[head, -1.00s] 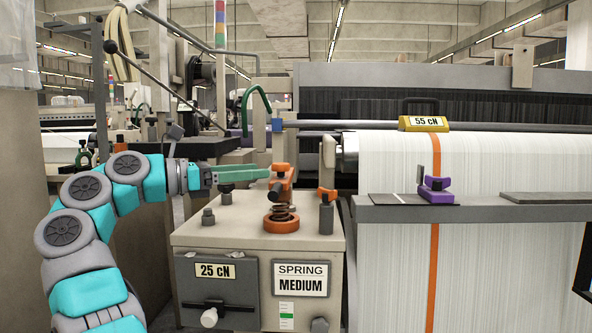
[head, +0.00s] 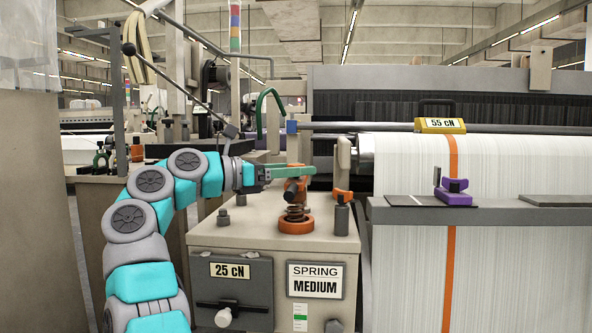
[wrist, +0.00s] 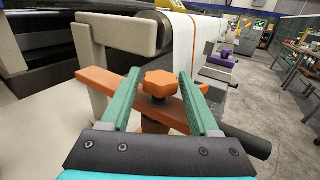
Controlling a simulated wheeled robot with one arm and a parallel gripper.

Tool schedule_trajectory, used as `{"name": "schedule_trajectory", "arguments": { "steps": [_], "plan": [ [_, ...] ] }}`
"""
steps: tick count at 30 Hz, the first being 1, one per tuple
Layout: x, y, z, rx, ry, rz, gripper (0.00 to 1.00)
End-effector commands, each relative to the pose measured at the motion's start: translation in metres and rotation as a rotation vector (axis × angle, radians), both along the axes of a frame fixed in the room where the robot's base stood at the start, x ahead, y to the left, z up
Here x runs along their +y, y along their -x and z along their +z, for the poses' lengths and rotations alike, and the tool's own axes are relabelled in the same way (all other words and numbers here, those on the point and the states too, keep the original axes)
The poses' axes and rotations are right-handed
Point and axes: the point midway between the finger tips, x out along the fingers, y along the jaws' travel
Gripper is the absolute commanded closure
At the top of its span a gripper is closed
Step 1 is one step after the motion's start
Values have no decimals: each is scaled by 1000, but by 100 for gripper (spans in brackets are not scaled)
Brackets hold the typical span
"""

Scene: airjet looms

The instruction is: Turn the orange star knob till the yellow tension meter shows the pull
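The orange star knob (wrist: 160,83) sits on an orange bar between my gripper's green fingers in the wrist view. My gripper (wrist: 159,73) is open, with a visible gap on each side of the knob. In the head view my gripper (head: 300,172) reaches from the left across the orange fitting above the spring and largely hides the knob. The yellow tension meter (head: 440,125) stands on the white warp sheet at the right and reads 55 cN.
The beige box (head: 225,232) under the spring bears a 25 cN label (head: 230,271) and a SPRING MEDIUM plate (head: 315,280). A purple clamp (head: 455,193) sits on the grey rail.

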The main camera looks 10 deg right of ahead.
Motion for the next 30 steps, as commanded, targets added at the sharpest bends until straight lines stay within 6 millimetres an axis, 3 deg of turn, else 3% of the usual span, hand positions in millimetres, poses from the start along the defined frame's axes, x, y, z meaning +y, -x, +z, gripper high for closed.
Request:
{"name": "schedule_trajectory", "arguments": {
  "steps": [2,16,30],
  "plan": [
    [0,0,0,0,0,0,49],
    [0,0,0,0,0,0,100],
    [-1,-1,-9,1,-3,97,100]
  ]
}}
